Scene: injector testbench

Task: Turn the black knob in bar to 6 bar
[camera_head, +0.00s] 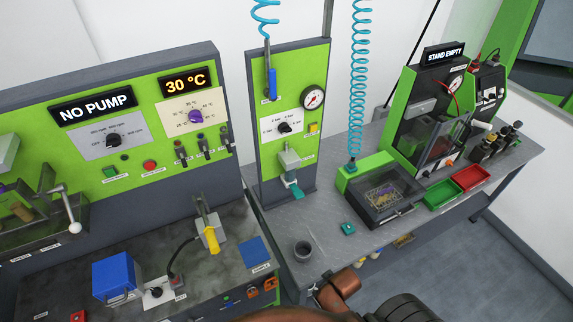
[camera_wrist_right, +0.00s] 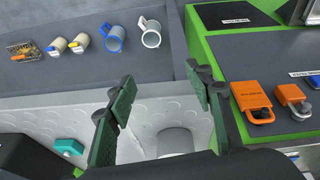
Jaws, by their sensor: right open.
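The black bar knob (camera_head: 285,127) sits on a white scale plate on the narrow green panel (camera_head: 262,150) in the middle of the head view. Bar labels surround it; its pointer is too small to read surely. A round pressure gauge (camera_head: 313,97) is above and right of it; its reading is unclear. My right gripper (camera_wrist_right: 160,110) shows in the right wrist view, its two dark green fingers wide apart with nothing between them. The knob is not in that view. My left gripper is not in view.
My arm shows at the head view's bottom edge. A grey cup (camera_head: 302,251) and teal part (camera_head: 348,229) lie on the bench below the panel. Blue coiled hoses (camera_head: 360,80) hang nearby. The wrist view shows mugs (camera_wrist_right: 115,38) and orange padlocks (camera_wrist_right: 252,100).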

